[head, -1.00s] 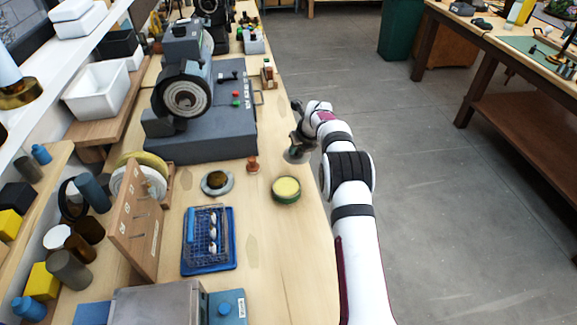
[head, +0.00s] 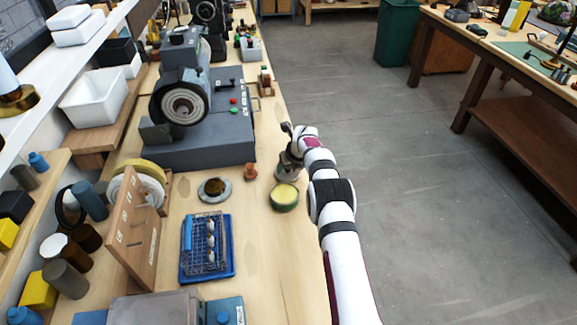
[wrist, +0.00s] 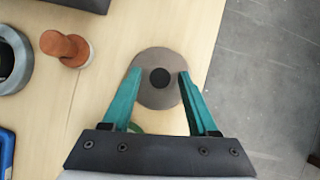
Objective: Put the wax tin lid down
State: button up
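The wax tin lid (wrist: 158,97), a grey-brown disc with a black knob, lies between my gripper's teal fingertips (wrist: 160,72) in the wrist view. The fingers meet its rim on both sides. In the head view the lid (head: 287,174) shows under my gripper (head: 291,150), near the bench's right edge. I cannot tell whether it touches the bench. The open green wax tin (head: 285,197), with pale yellow wax, stands on the bench just nearer than the lid. A sliver of its green rim (wrist: 137,128) shows between the fingers in the wrist view.
A small reddish-brown knobbed piece (head: 250,171) and a grey ring-shaped dish (head: 214,189) stand left of the tin. A blue tray (head: 233,263) with a wire basket lies nearer. A grey machine (head: 200,148) stands behind. The bench's right edge is close.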

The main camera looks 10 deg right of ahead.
jog(key=shift+r, duration=0.1)
jog(key=shift+s+r, duration=0.1)
jog(key=shift+r, duration=0.2)
jog(key=v, duration=1.1)
jog(key=s+a+r+n+g, duration=0.1)
jog(key=s+a+r+n, duration=0.2)
jog(key=s+r+n, duration=0.5)
jog(key=s+a+r+n+g, duration=0.15)
jog(key=s+r+n, duration=0.25)
jog(key=s, duration=0.7)
jog(key=s+a+n+g, duration=0.1)
jog(key=s+n, duration=0.7)
jog(key=s, duration=0.7)
jog(key=s+a+f+n+g, duration=0.1)
jog(key=s+a+n+g, duration=0.1)
jog(key=s+n, duration=0.6)
jog(key=s, duration=0.7)
jog(key=shift+a+f+y, duration=0.3)
